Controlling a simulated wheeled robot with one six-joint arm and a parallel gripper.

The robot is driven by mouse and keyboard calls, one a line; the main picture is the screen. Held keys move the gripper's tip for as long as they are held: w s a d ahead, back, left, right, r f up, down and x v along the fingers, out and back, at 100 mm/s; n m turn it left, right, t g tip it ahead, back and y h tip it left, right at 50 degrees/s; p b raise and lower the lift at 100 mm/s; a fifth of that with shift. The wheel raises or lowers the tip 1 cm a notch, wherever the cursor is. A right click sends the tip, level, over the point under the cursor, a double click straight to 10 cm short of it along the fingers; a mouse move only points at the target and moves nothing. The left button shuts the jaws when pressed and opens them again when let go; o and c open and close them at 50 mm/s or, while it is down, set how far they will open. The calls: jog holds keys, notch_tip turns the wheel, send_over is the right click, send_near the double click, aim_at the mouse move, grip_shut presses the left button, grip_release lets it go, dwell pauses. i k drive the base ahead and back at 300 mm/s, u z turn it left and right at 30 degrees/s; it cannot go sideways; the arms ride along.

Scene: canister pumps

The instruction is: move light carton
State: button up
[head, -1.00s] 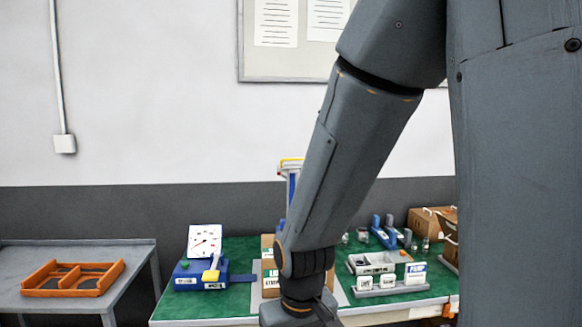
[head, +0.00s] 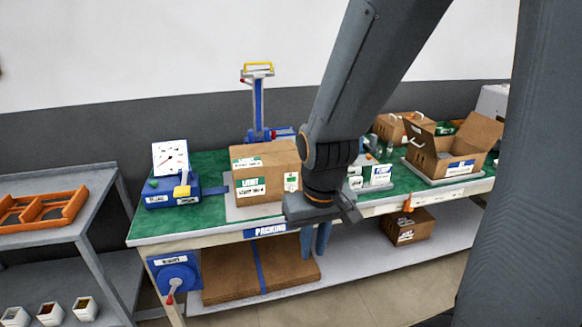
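The light carton (head: 258,187) is a closed brown box with white and green labels, one reading "LIGHT". It sits on a grey plate on the green top of the packing table (head: 215,226). My gripper (head: 315,246) points down in front of the table's front edge, right of the carton and lower in the picture. My wrist covers part of the carton's right side. Two fingers show with nothing visible between them, but their gap is too unclear to judge.
A blue dial gauge device (head: 170,170) stands left of the carton, and a blue press (head: 258,105) behind it. An open carton (head: 455,160) is at the right. Flat cardboard (head: 228,275) lies on the lower shelf. An orange tray (head: 42,208) is on the left side table.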

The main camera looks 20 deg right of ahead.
aim_at(264, 173)
jog(key=z, duration=0.3)
jog(key=k, duration=0.5)
jog(key=z, duration=1.3)
jog(key=i, duration=0.8)
jog(key=u, duration=0.6)
jog(key=i, duration=0.85)
jog(key=u, duration=0.8)
